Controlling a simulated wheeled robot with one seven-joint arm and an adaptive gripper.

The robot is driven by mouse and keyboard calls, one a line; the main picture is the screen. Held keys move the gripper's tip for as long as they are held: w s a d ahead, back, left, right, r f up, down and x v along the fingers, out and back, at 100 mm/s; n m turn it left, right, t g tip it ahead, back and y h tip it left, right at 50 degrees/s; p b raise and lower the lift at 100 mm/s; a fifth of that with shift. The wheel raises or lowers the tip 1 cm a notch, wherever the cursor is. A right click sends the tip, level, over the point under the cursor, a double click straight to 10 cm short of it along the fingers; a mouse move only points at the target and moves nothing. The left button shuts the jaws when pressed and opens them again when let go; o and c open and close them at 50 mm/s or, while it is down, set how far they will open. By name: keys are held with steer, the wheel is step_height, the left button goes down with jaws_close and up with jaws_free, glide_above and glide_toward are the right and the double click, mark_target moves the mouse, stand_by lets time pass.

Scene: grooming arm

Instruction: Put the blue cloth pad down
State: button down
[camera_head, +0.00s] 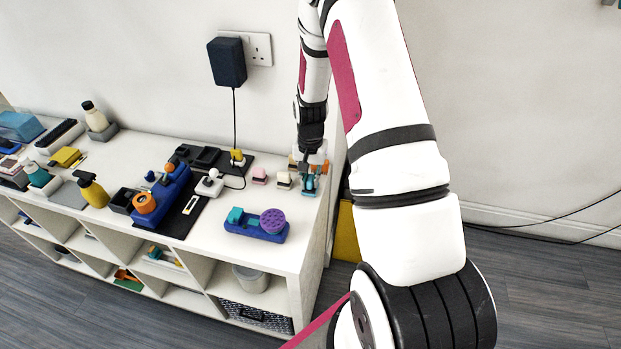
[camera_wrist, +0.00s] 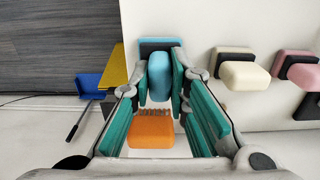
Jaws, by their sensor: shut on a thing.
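The blue cloth pad (camera_wrist: 159,80) is a rounded block on a dark backing, near the top middle of the wrist view. My gripper (camera_wrist: 161,72), with teal finger linings, is shut on it from both sides. In the head view my gripper (camera_head: 309,186) is low over the right end of the white shelf top (camera_head: 222,262). I cannot tell whether the pad touches the surface.
A cream pad (camera_wrist: 243,75) and a pink pad (camera_wrist: 303,76) stand beside the blue one. An orange block (camera_wrist: 152,130) shows between my finger links. A blue tray with a purple disc (camera_head: 270,222) lies in front. The shelf's right edge is close.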

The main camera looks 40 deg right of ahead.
steer(key=shift+f, duration=0.1)
steer(key=c, duration=1.5)
jaws_free()
steer(key=shift+c, duration=0.2)
